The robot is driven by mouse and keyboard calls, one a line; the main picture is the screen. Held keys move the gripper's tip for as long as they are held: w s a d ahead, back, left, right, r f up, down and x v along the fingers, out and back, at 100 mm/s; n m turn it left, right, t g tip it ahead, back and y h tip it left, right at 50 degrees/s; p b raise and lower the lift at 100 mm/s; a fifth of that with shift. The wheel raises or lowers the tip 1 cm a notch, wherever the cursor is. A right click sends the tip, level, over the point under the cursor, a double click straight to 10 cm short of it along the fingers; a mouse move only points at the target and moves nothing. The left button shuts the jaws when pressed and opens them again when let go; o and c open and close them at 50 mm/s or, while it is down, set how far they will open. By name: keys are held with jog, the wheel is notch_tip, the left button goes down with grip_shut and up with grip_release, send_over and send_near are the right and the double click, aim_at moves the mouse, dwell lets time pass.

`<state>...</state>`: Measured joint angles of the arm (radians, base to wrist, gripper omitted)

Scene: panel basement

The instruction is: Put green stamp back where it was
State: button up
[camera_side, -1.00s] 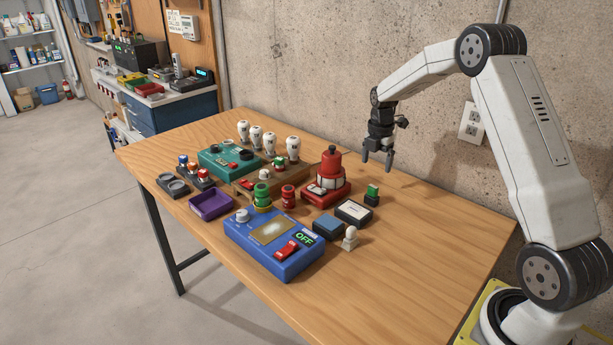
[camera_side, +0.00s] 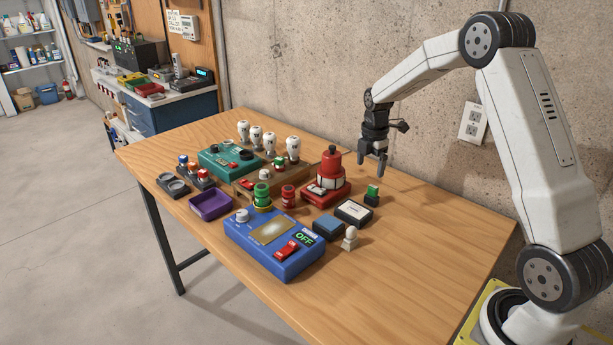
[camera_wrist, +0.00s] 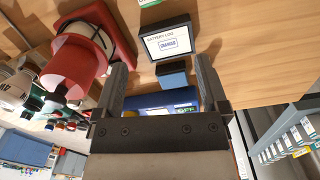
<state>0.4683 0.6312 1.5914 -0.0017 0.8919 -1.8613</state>
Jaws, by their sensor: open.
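The green stamp (camera_side: 372,190), a small green block on a dark base, stands upright on the wooden table (camera_side: 420,240) right of the battery log card (camera_side: 354,210). My gripper (camera_side: 372,166) is open and empty, above the table and beyond the stamp, apart from it.
A red beacon (camera_side: 330,172) stands left of my gripper. A blue ink pad (camera_side: 327,227), a white knobbed piece (camera_side: 350,238) and a blue "OFF" panel (camera_side: 262,258) are nearer the front. A purple tray (camera_side: 210,205) is at the left. The table's right side is clear.

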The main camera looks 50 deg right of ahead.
jog(key=s+a+m+t, duration=0.1)
jog(key=s+a+m, duration=0.7)
jog(key=a, duration=0.3)
jog(key=s+a+m+t, duration=0.1)
jog(key=s+a+m, duration=0.7)
jog(key=a, duration=0.3)
jog(key=shift+s+a+f, duration=0.15)
jog(key=shift+s+a, duration=0.25)
jog(key=shift+s, duration=0.1)
